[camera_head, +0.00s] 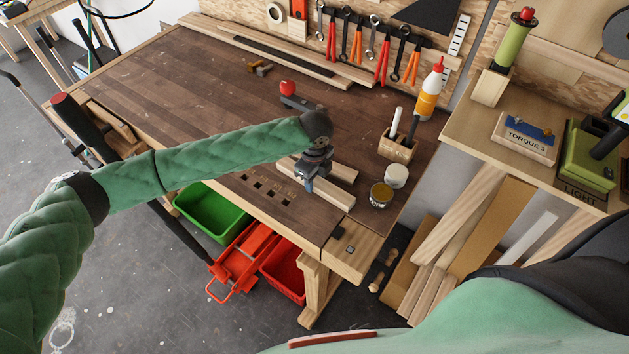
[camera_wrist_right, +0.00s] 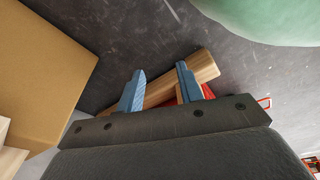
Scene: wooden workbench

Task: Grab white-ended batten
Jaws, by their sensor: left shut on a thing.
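Two pale wooden battens lie near the bench's front right corner: a near one (camera_head: 335,197) and a far one (camera_head: 342,171). No white end can be made out on either; the gripper and wrist cover part of them. My left gripper (camera_head: 309,186) points down over the near batten and is shut on it, as far as the view shows. My right gripper (camera_wrist_right: 160,88) shows in the right wrist view with its blue fingers apart and nothing visible between them. A wooden beam and something red lie beyond its fingertips.
The bench top (camera_head: 190,85) is mostly clear to the left. A red-knobbed clamp (camera_head: 288,90) is behind. Green (camera_head: 212,210) and red bins sit below.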

